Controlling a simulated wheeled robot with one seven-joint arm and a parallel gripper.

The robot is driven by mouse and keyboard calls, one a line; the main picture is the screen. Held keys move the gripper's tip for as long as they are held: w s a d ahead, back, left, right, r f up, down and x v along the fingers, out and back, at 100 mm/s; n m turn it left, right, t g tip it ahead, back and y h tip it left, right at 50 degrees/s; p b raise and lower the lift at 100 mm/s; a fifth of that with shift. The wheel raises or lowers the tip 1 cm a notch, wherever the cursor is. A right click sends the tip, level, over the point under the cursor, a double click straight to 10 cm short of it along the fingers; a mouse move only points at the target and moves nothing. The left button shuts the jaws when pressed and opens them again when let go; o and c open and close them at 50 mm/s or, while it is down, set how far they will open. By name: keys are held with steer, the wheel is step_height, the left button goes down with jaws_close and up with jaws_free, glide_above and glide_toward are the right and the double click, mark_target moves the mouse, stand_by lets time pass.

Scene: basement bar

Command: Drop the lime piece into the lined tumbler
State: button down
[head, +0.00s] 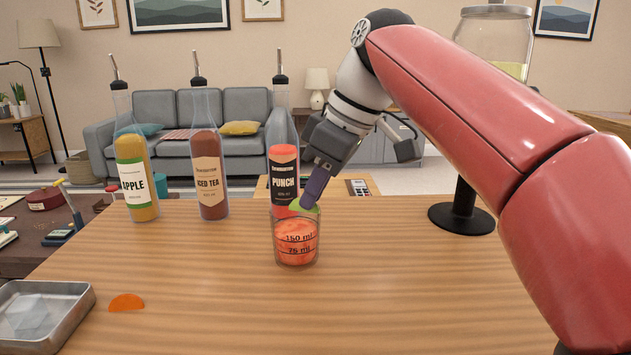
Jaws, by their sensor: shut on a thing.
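The lined tumbler (297,250) stands upright on the wooden counter. It is clear, with dark lines marked 150 ml and 75 ml, and holds a red-orange drink up to about the upper line. My gripper (308,199) points down and left at the tumbler's mouth. It is shut on the green lime piece (306,204), which shows at the rim level of the tumbler. The fingers partly hide the lime piece, and I cannot tell whether it touches the glass.
The punch bottle (284,170) stands close behind the tumbler. Apple (136,175) and iced tea (208,170) bottles stand farther left. An orange slice (126,302) lies by a metal tray (45,308) at front left. A black stand (462,215) is at right. The counter's front middle is clear.

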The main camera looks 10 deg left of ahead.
steer(key=shift+f, duration=0.1)
steer(key=c, duration=1.4)
jaws_free()
steer(key=shift+o, duration=0.2)
steer(key=p+v, duration=0.2)
steer(key=v, duration=0.5)
steer(key=shift+r, duration=0.35)
steer(key=shift+d, duration=0.15)
